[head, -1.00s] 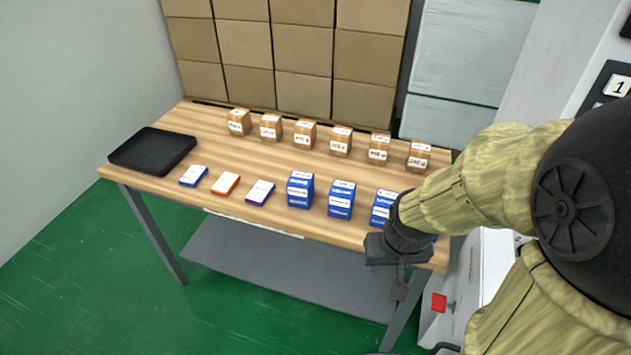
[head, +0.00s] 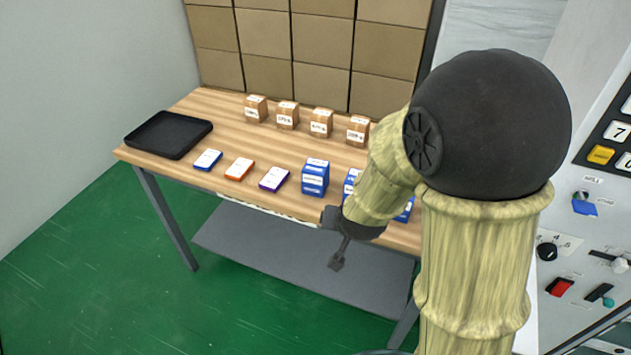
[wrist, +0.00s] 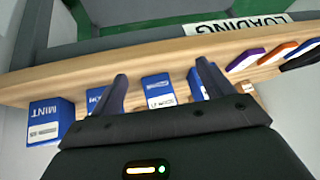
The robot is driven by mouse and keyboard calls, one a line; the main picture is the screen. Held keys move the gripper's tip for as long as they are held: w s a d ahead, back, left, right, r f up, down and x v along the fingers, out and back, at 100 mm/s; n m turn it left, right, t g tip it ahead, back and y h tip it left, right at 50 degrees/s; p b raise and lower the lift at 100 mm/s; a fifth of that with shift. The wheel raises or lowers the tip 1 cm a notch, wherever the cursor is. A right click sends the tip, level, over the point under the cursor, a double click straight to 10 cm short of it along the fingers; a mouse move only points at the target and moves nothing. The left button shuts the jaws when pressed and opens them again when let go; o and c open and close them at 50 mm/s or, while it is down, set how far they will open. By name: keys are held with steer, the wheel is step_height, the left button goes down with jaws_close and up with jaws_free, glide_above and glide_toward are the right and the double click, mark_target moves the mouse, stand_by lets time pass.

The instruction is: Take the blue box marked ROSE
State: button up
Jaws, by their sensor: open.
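Several upright blue boxes stand in a row along the table's front edge. In the head view one shows fully (head: 315,178); the others are partly hidden behind my arm. In the wrist view, the leftmost blue box (wrist: 47,123) reads MINT. A second blue box (wrist: 94,98) is partly covered by a finger. A third (wrist: 158,91) shows between my fingers, its label too blurred to read. A fourth (wrist: 194,83) is beside the right finger. I cannot read ROSE on any box. My gripper (wrist: 162,68) is open and empty; in the head view it (head: 337,262) hangs before the table edge.
Flat blue, orange (head: 239,169) and purple (head: 274,179) packs lie left of the boxes. A black tray (head: 168,134) is at the table's left end. Brown cartons (head: 322,123) stand in a back row. A control panel (head: 590,240) is at the right.

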mark_target(312, 182)
steer(key=w+a+f+t, duration=0.1)
steer(key=a, duration=0.1)
steer(key=w+a+f+t+h+b, duration=0.1)
steer(key=a, duration=0.1)
steer(key=w+a+f+m+t+h+b, duration=0.1)
steer(key=w+a+t, duration=0.1)
steer(key=shift+a+f, duration=0.15)
steer(key=shift+a, duration=0.2)
steer(key=s+a+r+t+h+b, duration=0.2)
steer(key=s+a+t+h, duration=0.1)
steer(key=a+t, duration=0.2)
steer(key=shift+s+a+r+m+t+h, duration=0.2)
steer(key=shift+s+m+t+h, duration=0.1)
steer(key=shift+t, duration=0.4)
steer(key=shift+w+f, duration=0.1)
steer(key=x, duration=1.2)
steer(key=shift+w, duration=0.1)
steer(key=shift+f, duration=0.1)
steer(key=x, duration=0.5)
steer(key=shift+w+d+f+b, duration=0.1)
steer(key=shift+f+b, duration=0.2)
steer(key=shift+b, duration=0.1)
